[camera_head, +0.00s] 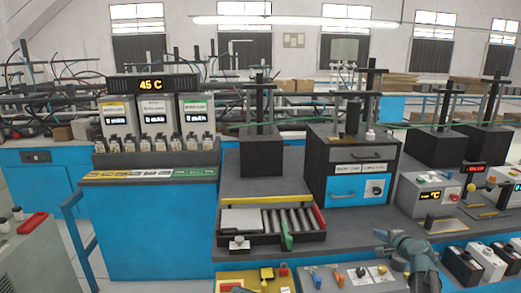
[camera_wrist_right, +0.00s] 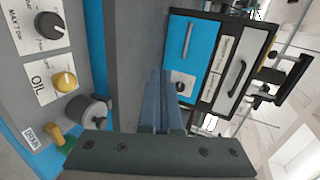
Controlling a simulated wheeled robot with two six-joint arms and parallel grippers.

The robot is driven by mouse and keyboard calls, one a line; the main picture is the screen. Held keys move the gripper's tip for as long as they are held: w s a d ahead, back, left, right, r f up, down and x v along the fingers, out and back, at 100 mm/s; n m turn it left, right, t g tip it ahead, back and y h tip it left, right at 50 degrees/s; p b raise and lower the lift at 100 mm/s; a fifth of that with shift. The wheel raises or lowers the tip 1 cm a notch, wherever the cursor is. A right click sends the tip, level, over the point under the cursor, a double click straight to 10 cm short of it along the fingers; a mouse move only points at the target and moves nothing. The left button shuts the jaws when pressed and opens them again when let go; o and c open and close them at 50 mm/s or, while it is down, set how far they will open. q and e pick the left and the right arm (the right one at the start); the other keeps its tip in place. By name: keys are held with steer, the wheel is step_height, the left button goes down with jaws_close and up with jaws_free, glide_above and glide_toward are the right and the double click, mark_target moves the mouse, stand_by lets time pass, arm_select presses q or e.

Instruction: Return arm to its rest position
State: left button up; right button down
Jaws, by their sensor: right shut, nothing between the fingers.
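My right arm (camera_head: 418,262) comes in at the bottom right of the head view, in front of the workbench. Its gripper (camera_head: 380,240) is small there, above the grey panel at the bench's front. In the right wrist view the two blue-grey fingers of my right gripper (camera_wrist_right: 160,78) lie side by side, shut, with nothing between them. My left gripper and left arm are not in view.
A black cabinet with a blue drawer (camera_head: 345,188) stands on the bench behind my right gripper. A roller tray (camera_head: 318,236) sits left of it. A grey panel with knobs (camera_wrist_right: 45,60) is close in the wrist view. Battery boxes (camera_head: 490,262) stand at the right.

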steer(key=s+a+f+n+g+y+p, duration=0.1)
steer(key=s+a+f+n+g, duration=0.15)
steer(key=a, duration=0.65)
steer(key=s+a+f+n+g+y, duration=0.15)
steer(key=s+a+n, duration=0.25)
steer(key=a, duration=0.5)
steer(key=s+a+f+n+g+y+p, duration=0.1)
steer(key=s+a+f+n+g, duration=0.25)
steer(key=a, duration=0.45)
steer(key=s+a+f+n+g+h+p, duration=0.1)
steer(key=s+a+n+g+h, duration=0.2)
steer(key=s, duration=0.8)
steer(key=s+a+f+n+g+h+p, duration=0.1)
steer(key=s+a+n+g+h, duration=0.2)
steer(key=s+a+n, duration=0.4)
steer(key=s, duration=0.5)
